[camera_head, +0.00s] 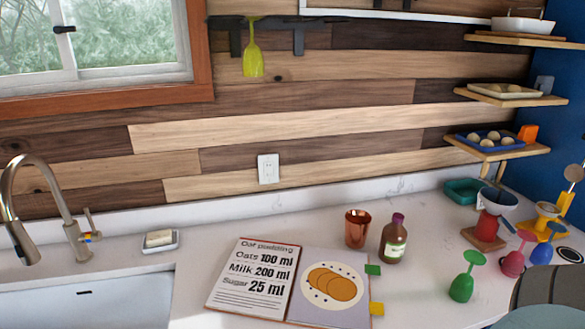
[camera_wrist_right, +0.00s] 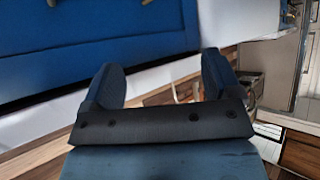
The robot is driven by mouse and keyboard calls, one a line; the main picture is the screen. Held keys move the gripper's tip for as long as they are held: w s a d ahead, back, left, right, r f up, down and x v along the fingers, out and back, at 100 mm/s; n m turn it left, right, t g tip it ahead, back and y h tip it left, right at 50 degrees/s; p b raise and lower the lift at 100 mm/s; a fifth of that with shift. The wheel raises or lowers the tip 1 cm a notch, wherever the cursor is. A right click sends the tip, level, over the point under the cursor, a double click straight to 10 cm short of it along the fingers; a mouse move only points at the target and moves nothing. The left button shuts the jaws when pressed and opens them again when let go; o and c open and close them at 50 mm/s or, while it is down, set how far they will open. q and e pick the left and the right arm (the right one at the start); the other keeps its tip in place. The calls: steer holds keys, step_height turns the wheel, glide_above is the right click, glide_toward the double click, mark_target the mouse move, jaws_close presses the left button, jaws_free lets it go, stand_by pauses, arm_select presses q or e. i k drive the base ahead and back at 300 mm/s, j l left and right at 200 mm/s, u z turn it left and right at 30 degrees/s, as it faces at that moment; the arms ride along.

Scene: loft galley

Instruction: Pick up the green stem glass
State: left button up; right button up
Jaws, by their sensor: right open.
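The green stem glass (camera_head: 461,289) stands on the white counter at the right in the head view. It appears upside down, with its bowl on the counter and its round foot on top. A pink stem glass (camera_head: 513,264) and a blue stem glass (camera_head: 542,254) stand to its right in the same pose. My right gripper (camera_wrist_right: 160,80) is open and empty in the right wrist view, its two fingers wide apart. No glass shows in that view. My left gripper is not in view.
An open recipe book (camera_head: 250,280) lies left of the glasses, with a copper cup (camera_head: 356,228) and a brown bottle (camera_head: 393,240) behind it. A red-based dripper stand (camera_head: 487,230) is behind the glasses. Wall shelves (camera_head: 511,95) overhang the right. A sink (camera_head: 125,300) is at left.

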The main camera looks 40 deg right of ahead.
mark_target(462, 288)
steer(key=k+l+z, duration=0.1)
steer(key=z, duration=2.35)
